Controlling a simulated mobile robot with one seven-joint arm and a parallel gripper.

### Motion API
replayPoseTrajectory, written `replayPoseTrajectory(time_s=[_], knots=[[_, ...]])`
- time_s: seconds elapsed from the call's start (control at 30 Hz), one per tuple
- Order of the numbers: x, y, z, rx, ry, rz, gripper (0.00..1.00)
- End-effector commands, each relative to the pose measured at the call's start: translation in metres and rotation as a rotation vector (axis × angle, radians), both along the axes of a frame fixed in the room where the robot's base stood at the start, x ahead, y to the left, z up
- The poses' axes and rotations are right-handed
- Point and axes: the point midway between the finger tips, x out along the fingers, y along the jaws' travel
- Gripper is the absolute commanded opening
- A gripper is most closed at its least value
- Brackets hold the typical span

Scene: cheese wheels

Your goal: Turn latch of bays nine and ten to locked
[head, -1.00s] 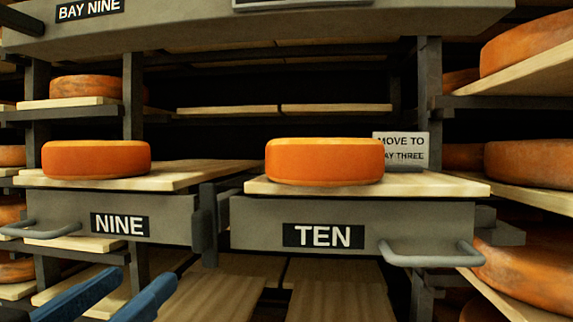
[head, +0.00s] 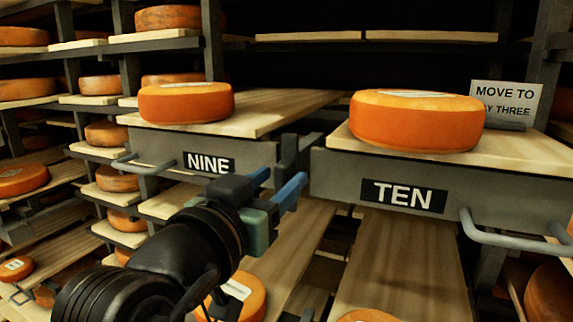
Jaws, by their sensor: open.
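The bay nine drawer (head: 150,150) and the bay ten drawer (head: 335,178) stand side by side, each with a black name label. A dark upright piece, seemingly the latch (head: 289,152), sits in the gap between them. Its lower part is hidden behind my gripper, and I cannot tell whether it is locked. My gripper (head: 276,187) is open, with two blue fingers pointing up and right just below and in front of that gap. I cannot tell whether a finger touches the latch.
Orange cheese wheels sit on boards above bay nine (head: 186,102) and bay ten (head: 416,120). A "MOVE TO" sign (head: 505,103) stands behind the right one. Grey handles stick out from bay nine (head: 146,170) and bay ten (head: 515,241). Wooden shelves lie below.

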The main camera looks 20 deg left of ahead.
Motion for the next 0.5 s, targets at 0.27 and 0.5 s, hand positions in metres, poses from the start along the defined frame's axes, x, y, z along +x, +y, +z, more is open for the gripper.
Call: replayPoseTrajectory(time_s=[0.27, 0.5], knots=[[0.0089, -0.0009, -0.0008, 0.000, 0.000, -0.001, 0.53], [0.0086, -0.0008, -0.0007, 0.000, 0.000, -0.001, 0.33]])
